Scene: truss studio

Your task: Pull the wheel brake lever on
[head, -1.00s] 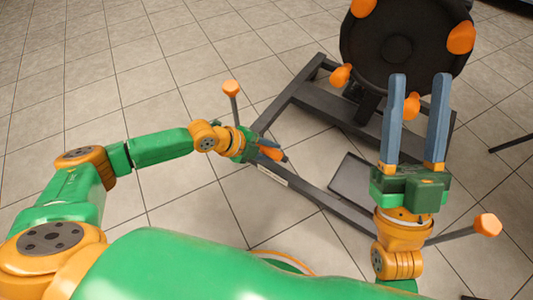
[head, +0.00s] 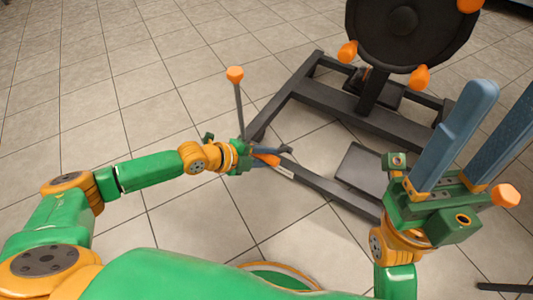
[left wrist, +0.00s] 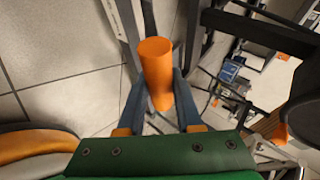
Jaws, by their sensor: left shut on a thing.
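The orange grip of the brake lever (left wrist: 157,72) stands between the two blue fingers of my left gripper (left wrist: 158,92) in the left wrist view. The fingers are shut on it from both sides. In the head view my left gripper (head: 268,153) is low at the left front corner of the dark base frame, with the orange grip partly hidden by the fingers. The lower part of the lever is hidden. My right gripper (head: 503,112) is at the right, with its long blue fingers wide apart, pointing up and right, and nothing between them.
A black wheel (head: 405,22) with orange knobs stands on the dark base frame (head: 330,103). A dark flat plate (head: 362,167) lies inside the frame. A rod with an orange knob (head: 235,73) rises beside my left gripper. The tiled floor at left is clear.

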